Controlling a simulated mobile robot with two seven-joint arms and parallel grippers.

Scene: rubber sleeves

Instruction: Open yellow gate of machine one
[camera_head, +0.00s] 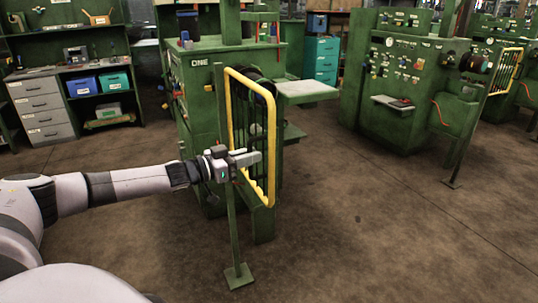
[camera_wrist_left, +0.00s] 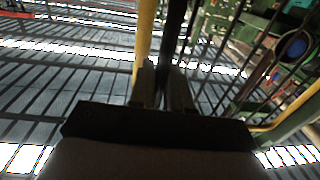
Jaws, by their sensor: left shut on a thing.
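The yellow gate (camera_head: 272,150) of machine one is a tall yellow frame with dark upright bars. It stands upright at the near side of the green machine (camera_head: 200,95) marked "ONE". My left gripper (camera_head: 248,158) reaches in from the left at the gate's lower half and is shut on it. In the left wrist view the fingers (camera_wrist_left: 162,88) close at a dark upright bar, right beside the yellow frame tube (camera_wrist_left: 144,38). The exact contact between the fingers is partly hidden. My right gripper is not in view.
A green post (camera_head: 233,235) with a foot plate stands on the floor just below my left gripper. A pale shelf (camera_head: 305,90) juts from machine one's right side. Another green machine (camera_head: 400,85) stands at right. The brown floor (camera_head: 370,220) between and in front is clear.

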